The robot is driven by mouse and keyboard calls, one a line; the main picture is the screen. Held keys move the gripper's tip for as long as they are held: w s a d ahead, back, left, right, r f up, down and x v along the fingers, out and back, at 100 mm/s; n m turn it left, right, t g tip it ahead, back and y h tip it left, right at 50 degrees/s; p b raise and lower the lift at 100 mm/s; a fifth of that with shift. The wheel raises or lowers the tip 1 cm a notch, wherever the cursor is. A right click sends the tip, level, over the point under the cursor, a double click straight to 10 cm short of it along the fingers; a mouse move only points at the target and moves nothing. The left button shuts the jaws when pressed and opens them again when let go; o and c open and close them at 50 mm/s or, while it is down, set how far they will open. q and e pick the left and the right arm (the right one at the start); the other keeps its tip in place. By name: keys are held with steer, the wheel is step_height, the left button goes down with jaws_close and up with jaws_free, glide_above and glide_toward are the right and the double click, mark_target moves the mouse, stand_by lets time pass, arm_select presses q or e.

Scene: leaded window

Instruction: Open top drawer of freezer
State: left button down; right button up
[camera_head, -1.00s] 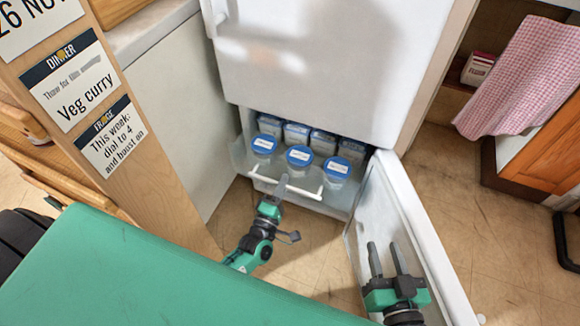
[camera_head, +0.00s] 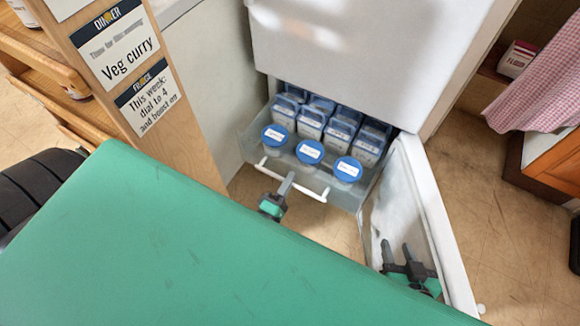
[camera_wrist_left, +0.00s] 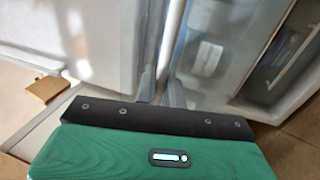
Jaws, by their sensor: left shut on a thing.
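The top freezer drawer (camera_head: 347,199) is clear and slid well out below the white fridge door (camera_head: 360,50). It holds several blue-lidded round tubs (camera_head: 309,151) in front and taller blue-topped containers behind. My left gripper (camera_head: 287,184) is shut on the drawer's white bar handle (camera_head: 310,190). The handle also shows in the left wrist view as a pale bar (camera_wrist_left: 174,35) between the fingers. The freezer door (camera_head: 432,215) stands open on the right. My right gripper (camera_head: 395,251) is open and empty beside the door's inner side.
A wooden post with signs (camera_head: 150,90) stands left of the freezer. A pink checked cloth (camera_head: 535,90) hangs over an orange cabinet (camera_head: 553,155) on the right. Bare floor (camera_head: 490,190) lies between the open door and that cabinet.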

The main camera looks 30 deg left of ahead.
arm_select(q)
steer(key=c, duration=1.6)
jaws_free()
steer(key=shift+o, duration=0.2)
steer(key=v, duration=1.3)
steer(key=shift+s, duration=0.35)
steer(key=shift+f, duration=0.1)
